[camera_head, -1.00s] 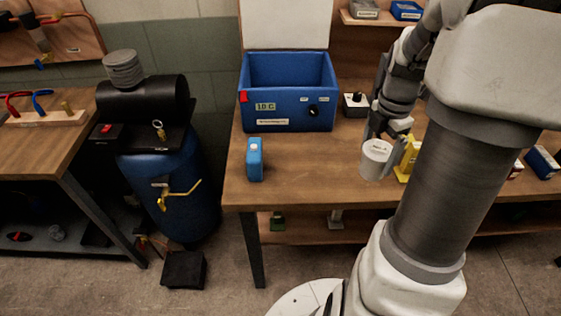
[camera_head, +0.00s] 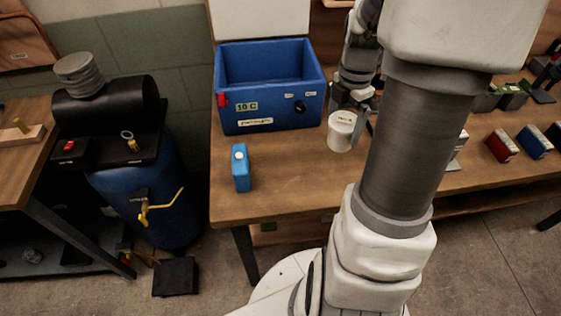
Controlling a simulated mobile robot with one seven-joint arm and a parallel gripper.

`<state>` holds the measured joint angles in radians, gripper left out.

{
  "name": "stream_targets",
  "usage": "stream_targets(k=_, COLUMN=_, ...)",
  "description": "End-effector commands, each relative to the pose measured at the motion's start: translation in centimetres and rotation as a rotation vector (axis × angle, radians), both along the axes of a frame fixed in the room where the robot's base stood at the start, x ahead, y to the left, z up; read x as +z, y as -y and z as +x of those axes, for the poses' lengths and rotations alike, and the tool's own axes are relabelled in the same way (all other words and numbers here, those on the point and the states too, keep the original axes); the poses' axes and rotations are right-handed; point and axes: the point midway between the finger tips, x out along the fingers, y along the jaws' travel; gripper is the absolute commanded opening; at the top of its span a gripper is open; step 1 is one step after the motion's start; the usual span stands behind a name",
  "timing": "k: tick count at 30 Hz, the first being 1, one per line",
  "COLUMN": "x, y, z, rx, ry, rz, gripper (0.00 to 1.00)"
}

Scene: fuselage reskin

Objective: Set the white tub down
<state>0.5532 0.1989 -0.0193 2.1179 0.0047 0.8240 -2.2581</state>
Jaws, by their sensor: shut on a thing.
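The white tub (camera_head: 341,131) is upright near the middle of the wooden workbench, just right of the blue open box. My gripper (camera_head: 352,108) is shut on the tub from above and behind. The tub's base is close to the bench top; I cannot tell whether it touches. My arm hides part of the bench to the right of the tub.
The blue open box (camera_head: 270,120) labelled 10 C stands at the back left of the workbench (camera_head: 290,185). A small blue container (camera_head: 240,168) stands near the left front edge. Bare wood lies between it and the tub. Red and blue boxes (camera_head: 501,146) (camera_head: 534,142) sit farther right.

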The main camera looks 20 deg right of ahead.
Motion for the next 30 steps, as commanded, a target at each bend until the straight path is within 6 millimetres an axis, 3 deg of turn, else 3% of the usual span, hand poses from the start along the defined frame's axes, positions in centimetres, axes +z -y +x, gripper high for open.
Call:
stream_targets(k=9, x=-4.4, y=-7.0, z=2.3, rx=0.008, ry=-0.004, rz=0.003, gripper=0.22)
stream_targets(k=13, x=-5.6, y=-8.9, z=3.1, rx=0.005, ry=-0.002, rz=0.002, gripper=0.22)
stream_targets(k=18, x=-6.4, y=-9.9, z=3.4, rx=0.001, ry=-0.001, rz=0.001, gripper=0.22)
stream_targets(k=25, x=-9.6, y=-9.9, z=3.4, rx=0.0, ry=-0.004, rz=0.002, gripper=0.22)
stream_targets(k=30, x=-10.3, y=-9.9, z=3.4, rx=0.0, ry=0.0, rz=0.0, gripper=0.22)
